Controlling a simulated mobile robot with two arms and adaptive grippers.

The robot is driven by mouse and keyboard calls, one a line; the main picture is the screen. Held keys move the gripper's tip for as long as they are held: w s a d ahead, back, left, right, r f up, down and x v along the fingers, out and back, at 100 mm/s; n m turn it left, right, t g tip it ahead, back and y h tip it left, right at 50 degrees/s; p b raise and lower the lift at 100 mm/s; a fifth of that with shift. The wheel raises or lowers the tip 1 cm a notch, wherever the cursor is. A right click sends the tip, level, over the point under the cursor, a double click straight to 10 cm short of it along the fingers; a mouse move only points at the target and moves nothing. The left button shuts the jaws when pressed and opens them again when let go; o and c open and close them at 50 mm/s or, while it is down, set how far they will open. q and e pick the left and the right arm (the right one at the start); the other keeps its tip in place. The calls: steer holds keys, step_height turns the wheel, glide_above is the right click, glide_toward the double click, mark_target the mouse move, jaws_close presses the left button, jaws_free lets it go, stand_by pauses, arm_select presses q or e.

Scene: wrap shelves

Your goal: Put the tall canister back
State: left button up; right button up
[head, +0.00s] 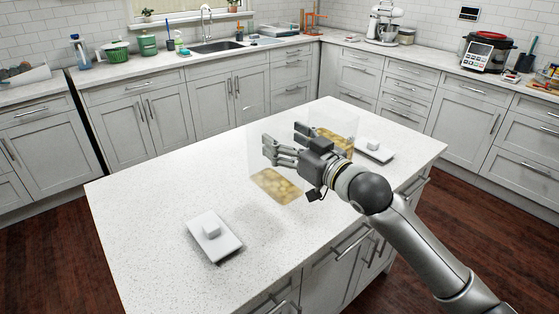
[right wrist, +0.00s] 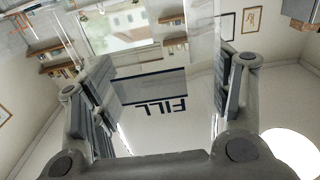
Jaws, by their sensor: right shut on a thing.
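A tall clear canister (head: 275,186) with yellowish contents at its bottom is upright over the island's middle; I cannot tell whether its base touches the top. My right gripper (head: 270,150) is shut on it, with the fingers around its clear upper part. In the right wrist view, the clear wall with the dark word FILL (right wrist: 168,108) lies between the fingers (right wrist: 165,90). A second clear canister (head: 345,122) with yellowish contents stands behind my right gripper, which partly hides it. My left gripper is not in view.
A white lid (head: 215,240) with a knob lies on the island (head: 150,200) at the front left. Another white lid (head: 375,153) lies right of the second canister. The left part of the island top is clear. Wall counters hold a pressure cooker (head: 487,52) and a mixer (head: 384,22).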

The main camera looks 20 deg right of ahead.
steer(key=w+f, duration=0.1)
steer(key=f, duration=0.1)
steer(key=w+f, duration=0.1)
steer(key=f, duration=0.2)
steer(key=w+f+p, duration=0.1)
steer(key=w+f, duration=0.1)
steer(key=shift+f, duration=0.4)
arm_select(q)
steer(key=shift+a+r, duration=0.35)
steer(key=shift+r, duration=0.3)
arm_select(e)
steer(key=shift+f, duration=0.15)
steer(key=shift+f, duration=0.2)
steer(key=o, duration=1.8)
steer(key=shift+s, duration=0.1)
steer(key=shift+c, duration=0.2)
